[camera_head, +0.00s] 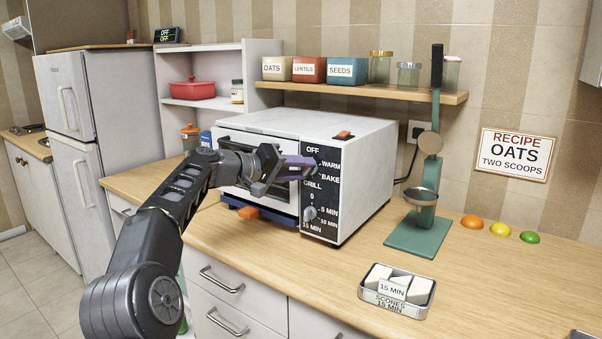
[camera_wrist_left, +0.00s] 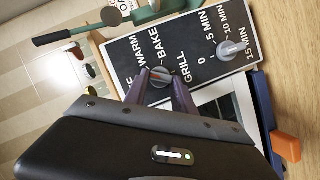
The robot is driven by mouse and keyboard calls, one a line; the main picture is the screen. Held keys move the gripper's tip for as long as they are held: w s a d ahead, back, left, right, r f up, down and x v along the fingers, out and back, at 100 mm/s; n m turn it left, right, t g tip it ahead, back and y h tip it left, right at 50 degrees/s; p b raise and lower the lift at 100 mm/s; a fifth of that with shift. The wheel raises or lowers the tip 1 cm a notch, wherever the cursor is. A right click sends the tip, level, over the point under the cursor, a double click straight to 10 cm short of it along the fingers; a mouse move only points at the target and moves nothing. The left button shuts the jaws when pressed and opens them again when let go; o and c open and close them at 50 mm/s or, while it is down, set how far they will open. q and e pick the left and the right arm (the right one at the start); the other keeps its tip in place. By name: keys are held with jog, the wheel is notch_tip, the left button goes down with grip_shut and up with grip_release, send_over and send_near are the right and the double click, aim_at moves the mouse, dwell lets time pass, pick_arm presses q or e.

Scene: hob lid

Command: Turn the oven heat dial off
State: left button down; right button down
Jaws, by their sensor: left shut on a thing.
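The white oven (camera_head: 345,145) stands on the wooden counter, with a black control panel on its front. The panel's upper marks read OFF, WARM, BAKE and GRILL. My left gripper (camera_head: 303,165) reaches the panel from the left.
The timer dial (camera_head: 310,213) sits lower on the same panel, near the 0 to 15 MIN marks. A green stand (camera_head: 425,215) with a pan is right of the oven. A scones tin (camera_head: 394,298) lies in front on the counter. A shelf (camera_head: 370,91) holds jars above.

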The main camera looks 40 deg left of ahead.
pick_arm(q)
jog(key=shift+a+f+n+t+h+b, duration=0.15)
jog(key=shift+n+t+h+b, duration=0.15)
jog(key=shift+n+b, duration=0.45)
jog(key=shift+d+f+n+t+h+b, duration=0.1)
jog(key=shift+n+t+h+b, duration=0.2)
jog(key=shift+n, duration=0.8)
jog(key=shift+a+f+n+t+h+b, duration=0.1)
jog(key=shift+f+n+t+h+b, duration=0.1)
jog(key=shift+n+t+b, duration=0.55)
jog(key=shift+n+g, duration=0.3)
jog(key=shift+g, duration=0.05)
jog(key=c, duration=1)
grip_release()
jog(key=shift+c, duration=0.2)
jog(key=b+v, duration=0.1)
jog(key=v, duration=0.6)
jog(key=shift+s, duration=0.4)
jog(key=shift+a, duration=0.1)
